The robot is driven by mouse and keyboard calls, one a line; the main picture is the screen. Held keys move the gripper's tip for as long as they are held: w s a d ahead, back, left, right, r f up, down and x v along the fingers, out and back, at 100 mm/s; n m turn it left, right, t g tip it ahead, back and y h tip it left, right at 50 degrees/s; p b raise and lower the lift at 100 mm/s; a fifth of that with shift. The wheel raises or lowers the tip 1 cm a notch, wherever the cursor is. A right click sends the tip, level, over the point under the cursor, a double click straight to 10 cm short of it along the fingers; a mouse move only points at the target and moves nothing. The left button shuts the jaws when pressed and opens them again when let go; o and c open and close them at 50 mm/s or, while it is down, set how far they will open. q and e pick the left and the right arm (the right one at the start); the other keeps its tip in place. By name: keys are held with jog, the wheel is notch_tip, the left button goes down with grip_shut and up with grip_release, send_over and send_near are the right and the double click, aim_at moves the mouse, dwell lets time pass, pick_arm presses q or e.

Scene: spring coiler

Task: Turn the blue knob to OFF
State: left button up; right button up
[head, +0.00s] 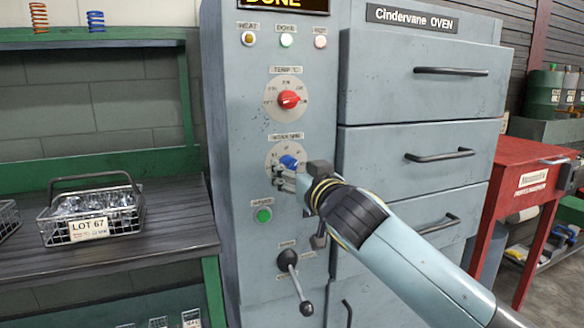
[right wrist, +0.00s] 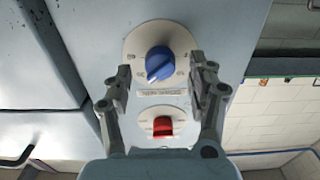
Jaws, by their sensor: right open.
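The blue knob (head: 289,162) sits on a round pale dial on the oven's front panel, below the red knob (head: 289,100). In the right wrist view the blue knob (right wrist: 159,63) is in plain sight on its dial, its pointer end towards the lower left; the dial markings are too small to read surely. My right gripper (head: 283,176) is at the dial, partly covering it in the head view. In the right wrist view my right gripper (right wrist: 161,72) is open, one finger on each side of the blue knob, with visible gaps. My left gripper is not in view.
A green button (head: 264,216) and a black-handled lever (head: 294,275) are below the dial. Oven drawers (head: 425,85) with protruding handles are to the right. A wire basket (head: 92,215) labelled LOT 67 stands on the left bench. A red cart (head: 515,170) is at right.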

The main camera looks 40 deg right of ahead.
jog(key=shift+x, duration=0.95)
jog(key=shift+c, duration=0.4)
jog(key=c, duration=1.1)
jog(key=shift+o, duration=0.2)
